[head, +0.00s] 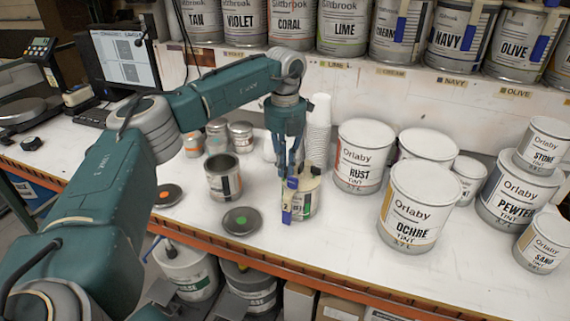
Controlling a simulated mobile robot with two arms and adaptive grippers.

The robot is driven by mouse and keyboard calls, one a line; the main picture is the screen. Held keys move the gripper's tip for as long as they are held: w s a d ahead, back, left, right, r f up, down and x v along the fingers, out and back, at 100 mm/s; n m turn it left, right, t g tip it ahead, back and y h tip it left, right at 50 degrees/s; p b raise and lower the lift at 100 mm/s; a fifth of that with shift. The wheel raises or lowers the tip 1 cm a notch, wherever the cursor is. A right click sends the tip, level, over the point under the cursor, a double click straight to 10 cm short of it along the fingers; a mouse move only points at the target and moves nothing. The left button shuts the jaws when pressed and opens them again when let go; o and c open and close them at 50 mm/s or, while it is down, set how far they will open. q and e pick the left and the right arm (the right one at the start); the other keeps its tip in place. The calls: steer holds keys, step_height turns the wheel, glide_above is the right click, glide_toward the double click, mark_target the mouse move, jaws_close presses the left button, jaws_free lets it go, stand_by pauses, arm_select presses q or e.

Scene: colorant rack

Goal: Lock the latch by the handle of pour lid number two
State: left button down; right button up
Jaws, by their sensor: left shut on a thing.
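A small can (304,201) with a white and green label stands on the bench, left of the RUST tin. A pour lid (308,181) with a pale yellowish top sits on it. A blue latch handle (287,216) runs down the front left of the can. My left gripper (291,178) comes down from above and is shut on the blue handle's upper part at the lid's edge. The fingers hide part of the lid and latch, so I cannot tell how the latch sits. The lid's number cannot be read. My right gripper is out of view.
An open grey can (223,177) and loose round lids (241,221) lie to the left. The RUST tin (364,156) stands close on the right, with OCHRE (417,205) beyond. Paper cups (319,125) stand behind. The orange bench edge (270,258) is in front.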

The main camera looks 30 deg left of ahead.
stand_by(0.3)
arm_select(q)
steer(key=c, duration=1.7)
jaws_free()
steer(key=shift+c, duration=0.2)
steer(key=shift+r, duration=0.15)
step_height(320, 180, up, 8)
steer(key=shift+s+f, duration=0.1)
steer(key=shift+f, duration=0.1)
